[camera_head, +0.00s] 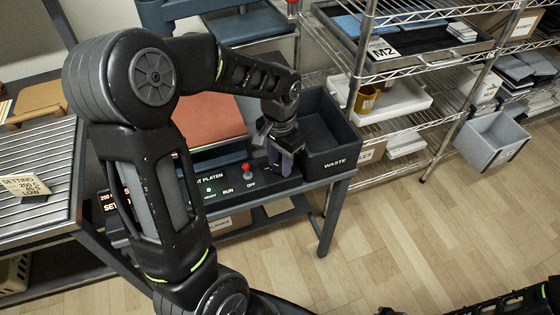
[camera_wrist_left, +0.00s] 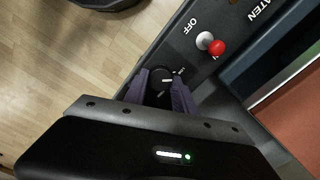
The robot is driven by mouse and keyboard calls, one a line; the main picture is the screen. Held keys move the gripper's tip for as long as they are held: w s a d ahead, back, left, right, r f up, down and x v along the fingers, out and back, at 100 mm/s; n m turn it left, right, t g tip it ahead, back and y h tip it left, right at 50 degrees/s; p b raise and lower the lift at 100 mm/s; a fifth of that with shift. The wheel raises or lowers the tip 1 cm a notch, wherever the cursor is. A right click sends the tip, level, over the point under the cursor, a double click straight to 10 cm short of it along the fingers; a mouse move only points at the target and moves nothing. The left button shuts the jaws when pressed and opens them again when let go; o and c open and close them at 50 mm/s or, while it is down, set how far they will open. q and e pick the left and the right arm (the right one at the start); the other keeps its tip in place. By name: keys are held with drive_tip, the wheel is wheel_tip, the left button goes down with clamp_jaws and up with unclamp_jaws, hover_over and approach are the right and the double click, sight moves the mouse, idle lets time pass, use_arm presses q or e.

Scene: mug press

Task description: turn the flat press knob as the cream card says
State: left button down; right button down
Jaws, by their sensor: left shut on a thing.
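The press's dark front panel (camera_head: 232,199) carries a red lit display (camera_head: 108,197), partly hidden by my left arm. The black flat knob (camera_wrist_left: 160,88) is at the panel's right end. My left gripper (camera_head: 284,160) is shut on it, with the purple fingers on either side in the left wrist view (camera_wrist_left: 160,92). Small white marks show by the knob, too small to read. My right gripper is out of view.
A red-tipped lever (camera_wrist_left: 216,47) stands beside the knob, near OFF. The reddish platen (camera_head: 215,125) lies behind the panel. A dark WASTE bin (camera_head: 333,162) stands just right of my left gripper.

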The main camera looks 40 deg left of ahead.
sight(280, 166)
use_arm(q)
drive_tip(key=shift+n, duration=0.8)
drive_tip(key=c, duration=1)
unclamp_jaws()
drive_tip(key=shift+r, duration=0.1)
wheel_tip(280, 166, up, 8)
drive_tip(key=shift+f+p, duration=0.15)
drive_tip(key=shift+p, duration=0.25)
